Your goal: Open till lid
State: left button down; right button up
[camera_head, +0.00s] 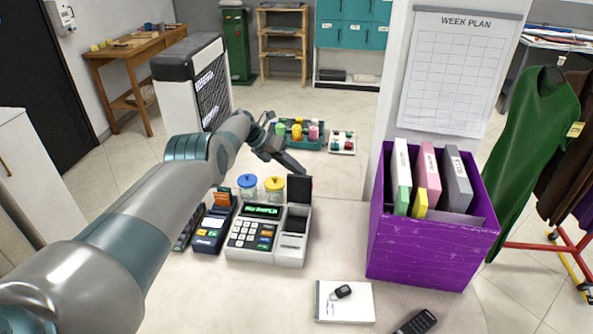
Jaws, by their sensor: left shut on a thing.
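The till (267,235) is a pale grey register on the counter, with a lit green display and a keypad. Its dark lid (299,189) stands raised, close to upright, at the back of the till's right part. The open bay (295,222) below it shows. My left arm reaches in from the left, over the counter. My left gripper (294,168) is at the top edge of the lid, shut on it; the exact contact is small and hard to see. My right gripper is not in view.
A card terminal (213,229) stands left of the till. Jars with blue (247,181) and yellow (274,184) lids stand behind it. A purple box (430,245) of binders is at right. A notepad (344,302) with a key fob lies in front.

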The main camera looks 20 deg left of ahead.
pick_arm(q)
jog(key=shift+a, duration=0.35)
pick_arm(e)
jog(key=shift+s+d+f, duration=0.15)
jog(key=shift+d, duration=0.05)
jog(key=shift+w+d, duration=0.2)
pick_arm(q)
jog(key=c, duration=1.9)
grip_release()
jog(key=shift+w+f, duration=0.1)
jog(key=shift+o, duration=0.8)
jog(key=shift+w+a+f, duration=0.1)
jog(key=shift+f, duration=0.05)
jog(key=shift+w+f, duration=0.15)
jog(key=shift+f, duration=0.05)
jog(key=shift+r, duration=0.1)
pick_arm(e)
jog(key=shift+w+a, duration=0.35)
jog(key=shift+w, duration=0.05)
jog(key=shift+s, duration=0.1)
